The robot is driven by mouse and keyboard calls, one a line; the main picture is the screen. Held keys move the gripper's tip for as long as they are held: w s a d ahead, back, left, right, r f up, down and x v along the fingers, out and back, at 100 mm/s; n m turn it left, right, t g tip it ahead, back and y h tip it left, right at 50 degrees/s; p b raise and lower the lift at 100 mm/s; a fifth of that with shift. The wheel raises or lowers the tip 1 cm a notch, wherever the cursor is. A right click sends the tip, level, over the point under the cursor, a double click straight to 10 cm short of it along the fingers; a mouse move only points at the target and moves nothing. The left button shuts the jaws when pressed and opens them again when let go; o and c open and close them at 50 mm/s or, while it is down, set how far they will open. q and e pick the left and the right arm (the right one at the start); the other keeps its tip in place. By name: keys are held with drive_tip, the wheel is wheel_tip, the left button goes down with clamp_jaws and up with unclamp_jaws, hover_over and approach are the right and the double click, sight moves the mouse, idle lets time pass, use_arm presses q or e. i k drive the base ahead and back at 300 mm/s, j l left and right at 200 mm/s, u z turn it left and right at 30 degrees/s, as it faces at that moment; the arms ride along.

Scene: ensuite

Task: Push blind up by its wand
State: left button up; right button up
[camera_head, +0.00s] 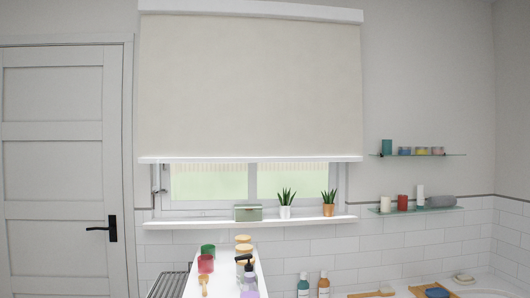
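The cream roller blind (250,85) hangs from a white top box (250,10) and covers most of the window. Its white bottom bar (250,159) is level and sits above the lower part of the glass (210,182), which is uncovered. I cannot make out a wand clearly. A small dark fitting (157,191) shows at the left side of the window frame, and I cannot tell what it is. Neither of my grippers is in view.
Below is a narrow white surface (223,285) with jars and bottles. Glass shelves (418,155) are at right; a closed door (60,170) is at left.

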sight(179, 139)
drive_tip(key=i+j, duration=0.15)
drive_tip(key=j, duration=0.3)
drive_tip(key=i+j+z, duration=0.1)
drive_tip(key=j, duration=0.3)
drive_tip(key=i+j, duration=0.2)
drive_tip(key=j, duration=0.25)
drive_tip(key=i+j+z, duration=0.1)
drive_tip(key=j, duration=0.35)
drive_tip(key=i+j, duration=0.15)
drive_tip(key=j, duration=0.3)
drive_tip(key=i+j+z, duration=0.1)
drive_tip(key=j, duration=0.35)
drive_tip(key=i+j, duration=0.1)
drive_tip(key=j, duration=0.35)
